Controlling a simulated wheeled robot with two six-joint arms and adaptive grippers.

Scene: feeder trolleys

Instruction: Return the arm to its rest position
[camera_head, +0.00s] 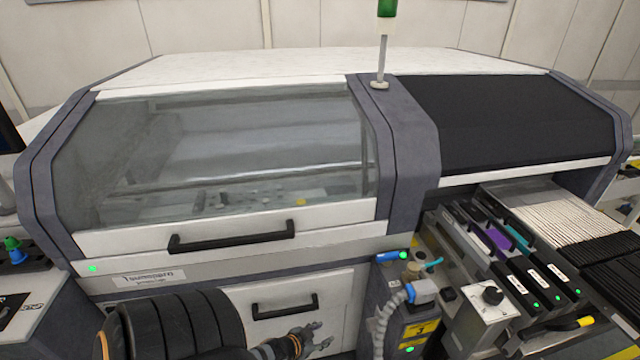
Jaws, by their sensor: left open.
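My left arm comes in from the bottom left as a thick black ribbed sleeve. My left gripper (318,335) is at the bottom centre, in front of the machine's lower white drawer panel, below its black handle (283,309). It is small in the picture, open, and I see nothing between its fingers. My right gripper is not in view.
A large white and grey machine (240,227) with a glass cover fills the view. Feeders (497,240) with coloured tops sit in a bank at the right. A grey unit with a corrugated hose (384,318) stands close to the right of my left gripper.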

